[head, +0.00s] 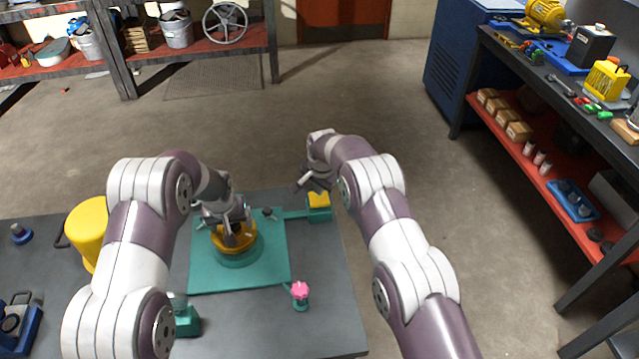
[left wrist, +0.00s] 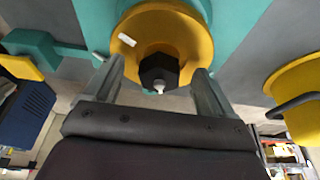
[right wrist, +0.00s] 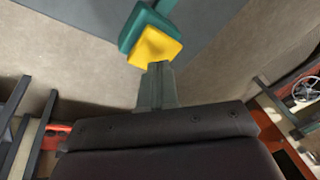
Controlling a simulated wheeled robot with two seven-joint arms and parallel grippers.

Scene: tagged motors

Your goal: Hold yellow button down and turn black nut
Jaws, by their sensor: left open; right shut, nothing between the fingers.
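The yellow button (head: 319,199) sits on a teal block at the far right of the teal plate (head: 270,279). My right gripper (head: 304,187) is shut and empty beside it. In the right wrist view the shut fingertips (right wrist: 158,68) are at the edge of the yellow button (right wrist: 155,47); I cannot tell whether they touch. The black nut (left wrist: 159,70) sits in the middle of a yellow disc (left wrist: 185,30) on a teal round base. My left gripper (left wrist: 158,80) is open, with one finger on each side of the nut. In the head view the left gripper (head: 233,228) hides most of the nut.
A pink knob (head: 300,290) on a teal stem stands at the front right of the dark table (head: 330,330). A yellow mug-like container (head: 87,228) stands left, and a blue device (head: 20,322) lies front left. A workbench (head: 570,70) stands apart at right.

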